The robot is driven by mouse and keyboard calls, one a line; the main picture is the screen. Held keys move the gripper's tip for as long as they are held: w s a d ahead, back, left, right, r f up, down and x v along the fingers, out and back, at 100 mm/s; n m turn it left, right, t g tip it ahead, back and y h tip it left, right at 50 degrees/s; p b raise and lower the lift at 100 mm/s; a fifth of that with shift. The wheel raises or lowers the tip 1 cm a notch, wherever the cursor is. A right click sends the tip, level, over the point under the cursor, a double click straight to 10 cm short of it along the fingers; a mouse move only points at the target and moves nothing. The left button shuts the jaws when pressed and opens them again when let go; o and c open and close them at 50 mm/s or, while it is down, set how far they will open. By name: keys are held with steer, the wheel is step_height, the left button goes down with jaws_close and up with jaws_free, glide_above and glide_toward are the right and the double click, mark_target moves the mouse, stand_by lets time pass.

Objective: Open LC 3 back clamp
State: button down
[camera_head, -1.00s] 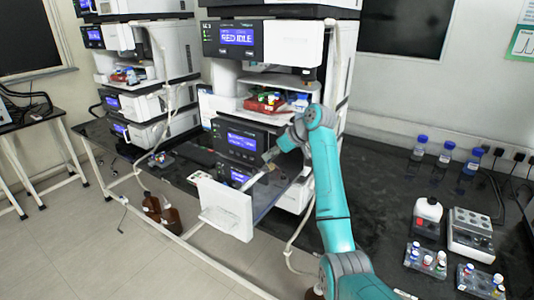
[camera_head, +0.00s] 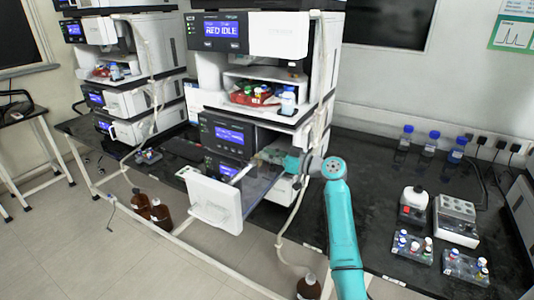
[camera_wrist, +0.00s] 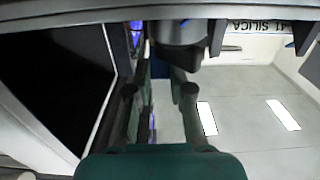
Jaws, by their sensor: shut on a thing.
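The near instrument stack has an open drawer whose white front (camera_head: 214,203) sticks out toward me. My gripper (camera_head: 268,157) reaches into the back right part of this drawer, beside the stack. In the wrist view my gripper (camera_wrist: 160,88) has its two dark green fingers on either side of a narrow gap. A dark rounded part, seemingly the back clamp (camera_wrist: 180,30), sits at the fingertips, and my gripper appears shut on it. The contact is partly hidden by the fingers. The clamp is too small to make out in the head view.
A red tray with bottles (camera_head: 252,95) sits higher in the same stack. A second stack (camera_head: 130,75) stands to the left. Blue-capped bottles (camera_head: 430,143), vial racks (camera_head: 410,247) and a small device (camera_head: 455,222) are on the right bench. Brown bottles (camera_head: 160,214) stand below.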

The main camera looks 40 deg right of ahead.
steer(key=shift+s+f+t, duration=0.1)
steer(key=shift+f+t, duration=0.05)
steer(key=shift+t, duration=0.15)
steer(key=c, duration=1)
jaws_free()
steer(key=shift+c, duration=0.2)
steer(key=v, duration=1.2)
